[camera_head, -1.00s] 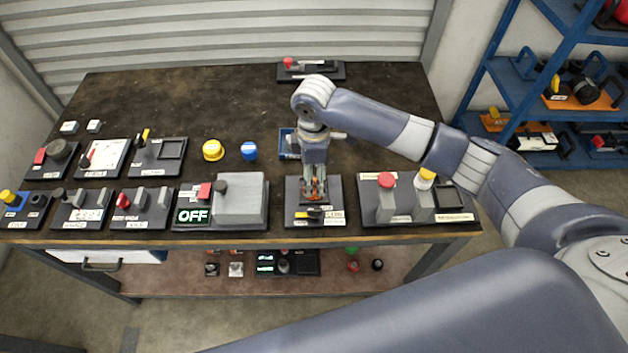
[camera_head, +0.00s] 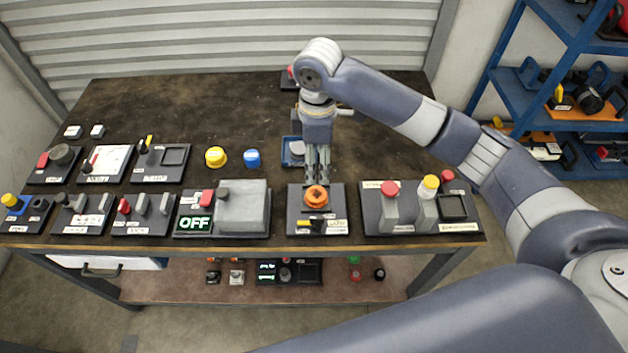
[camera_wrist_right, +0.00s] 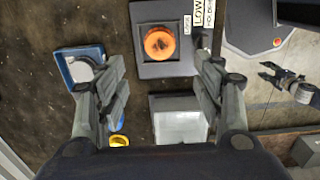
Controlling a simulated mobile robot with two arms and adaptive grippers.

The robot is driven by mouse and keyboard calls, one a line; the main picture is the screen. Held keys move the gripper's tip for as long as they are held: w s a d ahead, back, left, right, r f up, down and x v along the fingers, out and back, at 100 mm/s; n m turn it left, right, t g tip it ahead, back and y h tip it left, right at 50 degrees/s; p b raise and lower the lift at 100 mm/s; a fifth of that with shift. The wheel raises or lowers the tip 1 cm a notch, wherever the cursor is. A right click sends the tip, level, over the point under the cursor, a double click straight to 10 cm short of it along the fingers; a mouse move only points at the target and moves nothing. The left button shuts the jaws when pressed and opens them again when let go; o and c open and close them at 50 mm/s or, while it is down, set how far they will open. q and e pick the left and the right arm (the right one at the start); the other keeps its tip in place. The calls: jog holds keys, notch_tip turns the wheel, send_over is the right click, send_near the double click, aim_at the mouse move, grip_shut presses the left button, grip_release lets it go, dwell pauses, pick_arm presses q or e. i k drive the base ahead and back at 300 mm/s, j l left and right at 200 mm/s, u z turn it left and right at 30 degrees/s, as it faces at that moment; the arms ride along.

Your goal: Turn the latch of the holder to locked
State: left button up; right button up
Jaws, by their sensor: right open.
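The holder (camera_head: 299,203) is a dark plate near the table's front edge, with an orange round part (camera_head: 316,197) seated on it. Its small black and yellow latch (camera_head: 311,222) lies roughly crosswise at the front, between labels too small to read surely. In the right wrist view the orange part (camera_wrist_right: 159,43) sits ahead, and the latch is not clear near my right finger. My right gripper (camera_head: 317,177) is open and empty, above and just behind the orange part. What looks like my left gripper (camera_wrist_right: 284,80) shows small at the right of the wrist view.
A grey box on a plate with a lit OFF sign (camera_head: 194,224) stands left of the holder. A plate with red and yellow buttons (camera_head: 410,228) stands right. A blue tray (camera_head: 291,152) lies behind.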

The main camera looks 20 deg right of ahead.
aim_at(317, 222)
jog(key=k+j, duration=0.15)
jog(key=j, duration=0.2)
jog(key=k+j, duration=0.1)
jog(key=j, duration=0.25)
jog(key=k+j, duration=0.15)
jog(key=j, duration=0.2)
jog(key=k+j+z, duration=0.1)
jog(key=j, duration=0.2)
